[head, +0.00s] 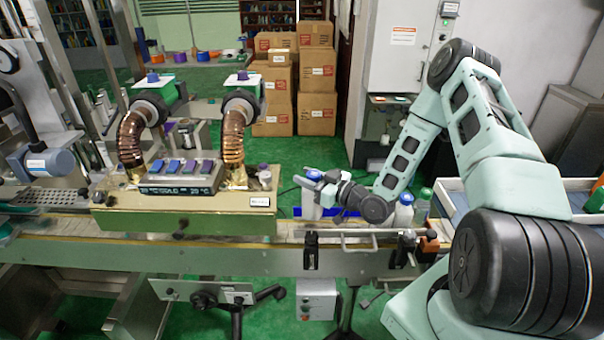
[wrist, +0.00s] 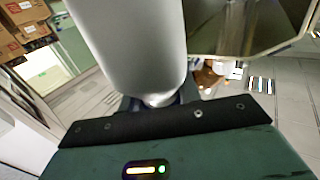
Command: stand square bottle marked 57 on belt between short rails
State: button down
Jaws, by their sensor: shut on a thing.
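My gripper (head: 322,190) is shut on a pale bottle with a blue cap (head: 311,205), which looks upright over the conveyor belt (head: 288,231). I cannot tell whether its base touches the belt. In the wrist view the held bottle (wrist: 130,45) fills the top middle as a smooth grey-white body; no number can be read on it. A short metal rail (head: 345,233) runs along the belt's near side, carried by black clamps, just right of and in front of the bottle. The far rail is hidden or too small to make out.
Left of the bottle stands the sleeve applicator (head: 185,222) with two copper hoses. A blue-lined tray (head: 560,186) lies behind my arm.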

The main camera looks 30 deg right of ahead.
aim_at(308, 198)
jog(key=shift+f+b, duration=1.9)
jog(key=shift+f, duration=1.4)
jog(key=shift+f+b, duration=0.55)
jog(key=c, duration=0.9)
grip_release()
jog(key=shift+s, duration=0.1)
notch_tip(308, 198, up, 10)
jog(key=shift+b, duration=1.2)
